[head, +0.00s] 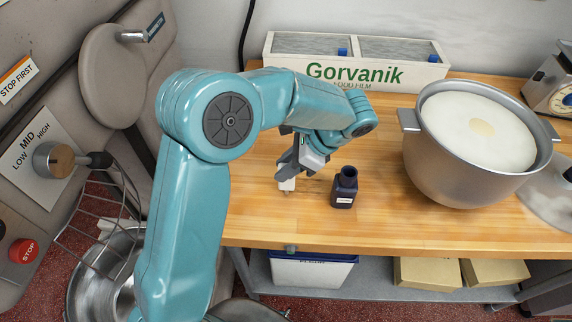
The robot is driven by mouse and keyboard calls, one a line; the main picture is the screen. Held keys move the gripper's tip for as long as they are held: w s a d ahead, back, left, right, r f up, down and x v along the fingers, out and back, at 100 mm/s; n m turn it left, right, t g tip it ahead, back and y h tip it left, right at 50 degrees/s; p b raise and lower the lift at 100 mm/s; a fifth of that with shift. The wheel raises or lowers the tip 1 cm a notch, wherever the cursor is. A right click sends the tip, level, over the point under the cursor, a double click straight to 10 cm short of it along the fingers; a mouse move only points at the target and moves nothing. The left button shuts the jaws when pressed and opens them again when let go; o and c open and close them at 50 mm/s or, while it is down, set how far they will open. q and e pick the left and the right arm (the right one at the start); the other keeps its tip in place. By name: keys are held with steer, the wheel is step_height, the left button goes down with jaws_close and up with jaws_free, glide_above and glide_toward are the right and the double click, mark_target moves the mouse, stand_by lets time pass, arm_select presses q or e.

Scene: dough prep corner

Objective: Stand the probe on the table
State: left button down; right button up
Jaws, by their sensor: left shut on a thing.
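The probe (287,185) shows as a small white body with a thin, dark lower end, low over the wooden table (310,227). My left gripper (290,174) is shut on it from above. The probe looks roughly upright, but its upper part is hidden by the gripper. I cannot tell whether its lower end touches the table. My right gripper is not in view.
A dark blue bottle (344,190) stands just right of the probe. A large metal pot of dough (455,185) stands further right. A film dispenser box (283,63) is at the back. The table's front edge is close; bare wood lies left of the bottle.

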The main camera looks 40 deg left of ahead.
arm_select(q)
steer(key=shift+s, duration=0.1)
steer(key=c, duration=0.8)
jaws_free()
steer(key=shift+f, duration=0.1)
steer(key=shift+c, duration=0.2)
steer(key=shift+r, duration=0.25)
steer(key=v, duration=1.2)
steer(key=shift+f, duration=0.1)
steer(key=shift+s, duration=0.1)
